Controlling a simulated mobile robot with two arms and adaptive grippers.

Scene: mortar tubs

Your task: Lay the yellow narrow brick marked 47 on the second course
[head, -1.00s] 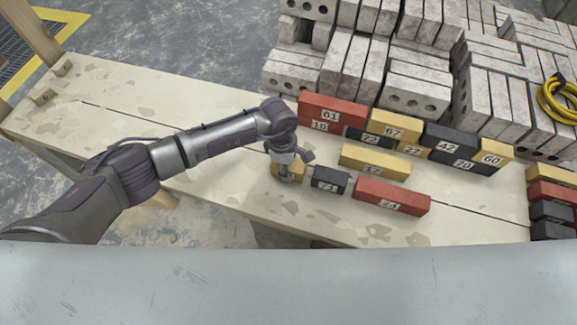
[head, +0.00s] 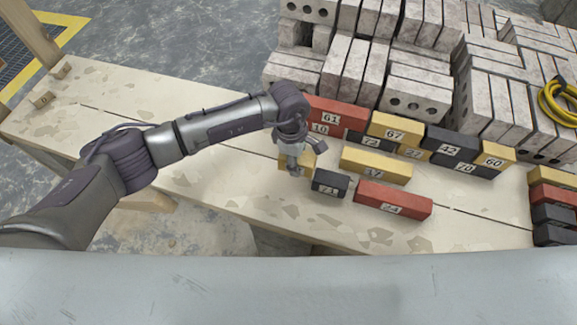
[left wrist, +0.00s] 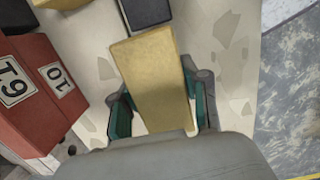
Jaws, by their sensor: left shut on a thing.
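My left gripper (head: 295,168) is shut on a yellow brick (head: 284,161), seen low above the bench. In the left wrist view the yellow brick (left wrist: 155,75) lies between the green-sided fingers (left wrist: 160,115); its number is hidden. Another yellow brick (head: 392,170), with a label I cannot read surely as 17 or 47, lies on the bench to the right. Behind stands a row of bricks in two courses: the lower has labels 10, 72, 27 and 70; the upper has red 61 (head: 345,111), yellow 67 (head: 408,122) and black 42 (head: 462,138). My right gripper is not in view.
A black brick marked 71 (head: 330,181) and a red brick (head: 400,199) lie near the bench front. Yellow 60 (head: 495,155) is at the row's right end. Grey block stacks (head: 420,88) stand behind.

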